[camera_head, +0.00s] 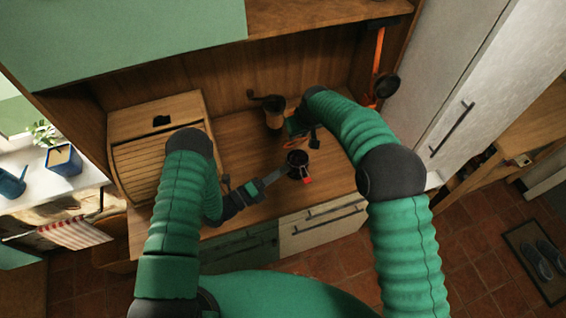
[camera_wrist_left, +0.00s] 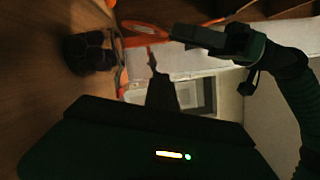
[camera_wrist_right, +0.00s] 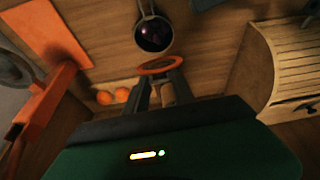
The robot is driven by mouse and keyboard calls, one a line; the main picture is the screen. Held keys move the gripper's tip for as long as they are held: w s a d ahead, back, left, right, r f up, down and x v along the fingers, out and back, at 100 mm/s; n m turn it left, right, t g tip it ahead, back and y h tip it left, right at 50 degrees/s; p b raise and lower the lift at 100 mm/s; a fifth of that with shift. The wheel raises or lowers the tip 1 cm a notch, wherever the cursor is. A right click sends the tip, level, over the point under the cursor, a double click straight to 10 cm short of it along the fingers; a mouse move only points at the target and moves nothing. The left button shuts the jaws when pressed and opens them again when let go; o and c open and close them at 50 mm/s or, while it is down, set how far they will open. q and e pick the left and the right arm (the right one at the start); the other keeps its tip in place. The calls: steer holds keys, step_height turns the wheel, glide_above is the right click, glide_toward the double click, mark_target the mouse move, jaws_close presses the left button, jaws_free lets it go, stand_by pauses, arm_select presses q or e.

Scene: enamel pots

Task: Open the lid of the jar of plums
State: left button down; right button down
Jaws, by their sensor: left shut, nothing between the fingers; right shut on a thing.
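The jar of plums (camera_head: 297,159) stands on the wooden counter, dark inside. In the right wrist view its open mouth (camera_wrist_right: 154,33) shows dark round contents. My right gripper (camera_wrist_right: 160,73) is shut on an orange ring-shaped piece (camera_wrist_right: 163,65), apparently the lid or its seal, held apart from the jar. In the left wrist view this orange ring (camera_wrist_left: 145,28) shows at the tips of my right gripper. My left gripper (camera_head: 279,174) is shut and empty, low at the left of the jar. A small red piece (camera_head: 307,180) shows at the jar's front; its attachment is unclear.
A coffee grinder (camera_head: 273,112) stands behind my right gripper. A wooden bread box (camera_head: 158,145) fills the counter's left. Two orange fruits (camera_wrist_right: 113,96) lie close together in the right wrist view. Bare counter (camera_head: 330,178) lies right of the jar.

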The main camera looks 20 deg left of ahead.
arm_select(q)
steer(key=x, duration=0.3)
steer(key=a+x, duration=0.1)
steer(key=x, duration=0.2)
steer(key=w+r+x, duration=0.1)
steer(key=x, duration=0.2)
steer(key=shift+w+a, duration=0.1)
steer(key=shift+a, duration=0.15)
steer(key=shift+w+a+r, duration=0.1)
steer(key=shift+w+a, duration=0.35)
steer(key=shift+a, duration=0.2)
arm_select(e)
steer(key=shift+w+r, duration=0.1)
steer(key=shift+d, duration=0.1)
arm_select(q)
steer(key=shift+r, duration=0.1)
